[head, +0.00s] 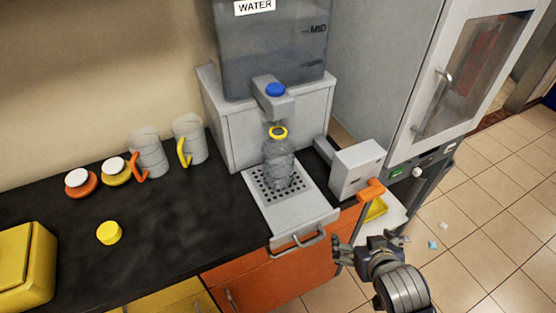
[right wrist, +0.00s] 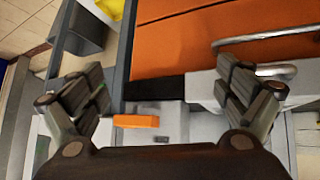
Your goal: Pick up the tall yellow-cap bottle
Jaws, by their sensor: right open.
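The tall clear bottle (head: 280,167) stands upright on the drip grid under the water dispenser's tap. A yellow ring (head: 278,132) shows at its open-looking neck. A loose yellow cap (head: 109,232) lies on the black counter to the left. My right gripper (head: 348,256) is open and empty, in front of the counter edge, below and right of the bottle. In the right wrist view its fingers (right wrist: 160,85) are spread wide with nothing between them; the bottle does not show there. My left gripper is not in view.
The water tank (head: 270,55) and blue-topped tap (head: 275,90) overhang the bottle. A grey box with an orange lever (head: 370,190) juts out at right. Mugs (head: 149,152), round lidded items (head: 81,182) and a yellow box (head: 28,262) stand left.

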